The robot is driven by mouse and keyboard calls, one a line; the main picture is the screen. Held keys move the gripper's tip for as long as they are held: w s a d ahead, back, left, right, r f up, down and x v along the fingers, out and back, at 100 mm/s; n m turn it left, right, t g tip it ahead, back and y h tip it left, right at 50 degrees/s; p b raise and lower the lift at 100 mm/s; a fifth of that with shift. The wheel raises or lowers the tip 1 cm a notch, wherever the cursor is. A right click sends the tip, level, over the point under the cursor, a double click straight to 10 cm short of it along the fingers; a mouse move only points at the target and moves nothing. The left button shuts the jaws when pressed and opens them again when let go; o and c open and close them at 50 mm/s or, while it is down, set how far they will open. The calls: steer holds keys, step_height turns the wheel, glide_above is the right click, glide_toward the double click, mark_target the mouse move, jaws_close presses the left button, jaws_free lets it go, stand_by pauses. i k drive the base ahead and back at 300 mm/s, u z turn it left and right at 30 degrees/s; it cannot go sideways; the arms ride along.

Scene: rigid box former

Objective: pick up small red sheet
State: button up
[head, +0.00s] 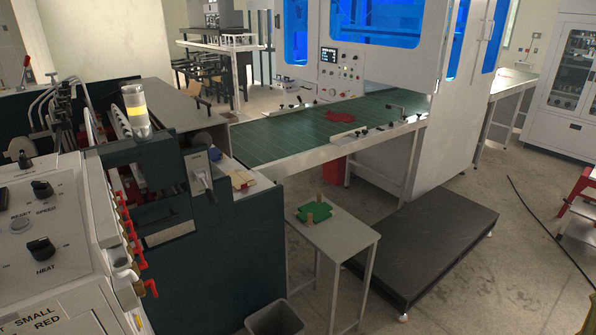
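A flat red piece (336,115), likely the small red sheet, lies on the green conveyor belt (280,138) in the head view. It has an uneven outline and lies in the belt's middle to far part, in front of the white machine's control panel. No gripper shows in this view, so its place relative to the sheet cannot be seen.
A small grey table (352,237) holds a green piece (315,212) with tan blocks. A dark low platform (425,250) stands right of it. A grey bin (273,318) is below. Machines with knobs and levers fill the left. Open floor lies at right, crossed by a black cable (540,222).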

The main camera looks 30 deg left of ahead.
mark_target(240, 180)
steer(key=i, duration=0.95)
steer(key=u, duration=1)
steer(key=i, duration=0.65)
steer(key=u, duration=0.8)
